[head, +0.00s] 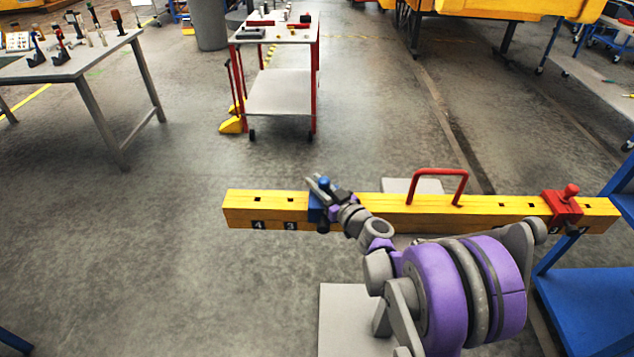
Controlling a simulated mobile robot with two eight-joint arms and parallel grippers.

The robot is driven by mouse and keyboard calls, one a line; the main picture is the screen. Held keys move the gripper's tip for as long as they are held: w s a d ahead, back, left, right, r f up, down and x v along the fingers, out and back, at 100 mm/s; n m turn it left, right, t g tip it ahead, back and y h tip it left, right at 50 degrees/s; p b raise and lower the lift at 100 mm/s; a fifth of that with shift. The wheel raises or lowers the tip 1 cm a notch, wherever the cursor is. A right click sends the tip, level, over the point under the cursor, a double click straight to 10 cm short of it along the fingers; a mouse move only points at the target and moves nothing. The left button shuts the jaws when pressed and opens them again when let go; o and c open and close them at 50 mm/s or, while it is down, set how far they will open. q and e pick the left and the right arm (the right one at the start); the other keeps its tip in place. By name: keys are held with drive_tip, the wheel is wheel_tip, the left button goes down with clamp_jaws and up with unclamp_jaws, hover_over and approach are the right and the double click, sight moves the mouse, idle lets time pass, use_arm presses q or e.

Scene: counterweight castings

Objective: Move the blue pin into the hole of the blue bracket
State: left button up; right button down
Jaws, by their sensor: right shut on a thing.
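The blue bracket (315,214) sits around the yellow beam (420,221), just right of the number 3, with a dark knob low on its front. The blue pin (324,182) shows its rounded blue head above the bracket. My right gripper (326,187) is at the top of the bracket, shut on the blue pin. Its fingers and wrist hide the pin's lower part and the bracket's hole, so I cannot tell how deep the pin sits. My left gripper is not in view.
A red bracket with a red pin (570,190) sits on the beam's right end, near a blue frame (590,290). A red handle (440,172) rises mid-beam. A tool table (75,64) and a red cart (280,92) stand farther back, with open floor between.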

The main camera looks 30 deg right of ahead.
drive_tip(key=c, duration=0.7)
unclamp_jaws()
drive_tip(key=s, duration=0.7)
drive_tip(key=s+d, duration=0.1)
drive_tip(key=s, duration=0.2)
drive_tip(key=shift+s+d+b, duration=0.1)
drive_tip(key=shift+s+b, duration=0.3)
